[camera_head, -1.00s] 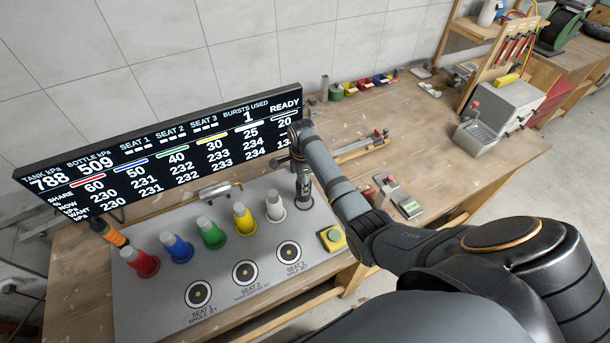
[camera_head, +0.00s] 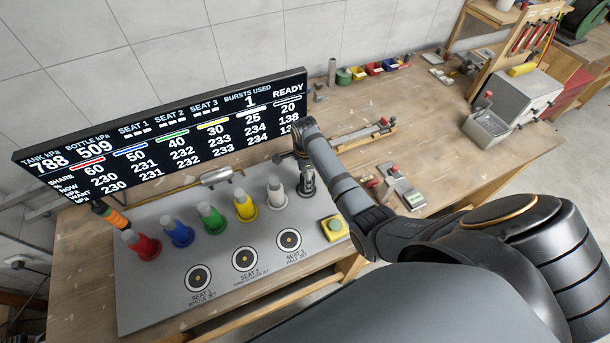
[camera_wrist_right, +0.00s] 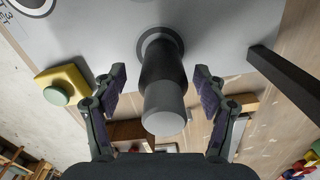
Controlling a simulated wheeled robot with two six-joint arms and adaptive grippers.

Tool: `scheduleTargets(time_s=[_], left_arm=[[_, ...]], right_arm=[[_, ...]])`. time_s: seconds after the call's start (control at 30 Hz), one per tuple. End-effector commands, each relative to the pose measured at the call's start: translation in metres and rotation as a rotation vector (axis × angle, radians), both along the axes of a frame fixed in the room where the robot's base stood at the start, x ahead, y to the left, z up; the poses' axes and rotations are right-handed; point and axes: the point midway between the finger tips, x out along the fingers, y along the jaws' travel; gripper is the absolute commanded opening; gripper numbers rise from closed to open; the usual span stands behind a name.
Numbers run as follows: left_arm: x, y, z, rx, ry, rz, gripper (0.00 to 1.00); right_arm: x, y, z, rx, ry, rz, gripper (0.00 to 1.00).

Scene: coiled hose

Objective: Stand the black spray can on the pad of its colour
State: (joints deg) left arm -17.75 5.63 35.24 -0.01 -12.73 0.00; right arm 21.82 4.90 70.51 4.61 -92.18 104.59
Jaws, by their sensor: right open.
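The black spray can (camera_wrist_right: 163,70) stands upright at the right end of the row of cans, in a dark ring on the grey panel. It has a dark body and a grey top, and also shows in the head view (camera_head: 307,185). My right gripper (camera_wrist_right: 159,82) is open, with one finger on each side of the can and visible gaps between. In the head view its arm reaches over the panel from the right. I cannot pick out a separate black pad. My left gripper is not in view.
White (camera_head: 276,195), yellow (camera_head: 244,207), green (camera_head: 211,219), blue (camera_head: 177,232) and red (camera_head: 142,245) cans stand in a row to the left. Three round seats lie in front. A yellow box with a green button (camera_head: 334,228) is close by. A display board (camera_head: 170,140) stands behind.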

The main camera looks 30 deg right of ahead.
Motion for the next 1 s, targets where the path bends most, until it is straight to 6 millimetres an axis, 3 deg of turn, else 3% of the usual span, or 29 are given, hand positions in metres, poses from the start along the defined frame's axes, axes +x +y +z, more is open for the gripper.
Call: scheduleTargets(time_s=[0.13, 0.23, 0.57, 0.63, 1.0], left_arm=[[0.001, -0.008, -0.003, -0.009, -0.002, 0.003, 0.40], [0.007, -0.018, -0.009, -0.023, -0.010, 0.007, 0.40], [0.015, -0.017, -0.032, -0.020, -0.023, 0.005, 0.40], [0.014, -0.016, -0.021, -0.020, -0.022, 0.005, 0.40], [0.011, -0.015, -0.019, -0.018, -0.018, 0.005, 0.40]], right_arm=[[0.001, 0.000, 0.005, 0.000, -0.004, 0.000, 0.72], [0.001, -0.001, 0.020, -0.001, -0.006, 0.000, 0.72], [0.001, 0.000, 0.096, -0.001, -0.006, 0.001, 0.72], [0.000, 0.000, 0.112, 0.000, -0.002, 0.000, 0.72], [0.000, 0.000, 0.121, 0.000, 0.000, 0.000, 0.72]])
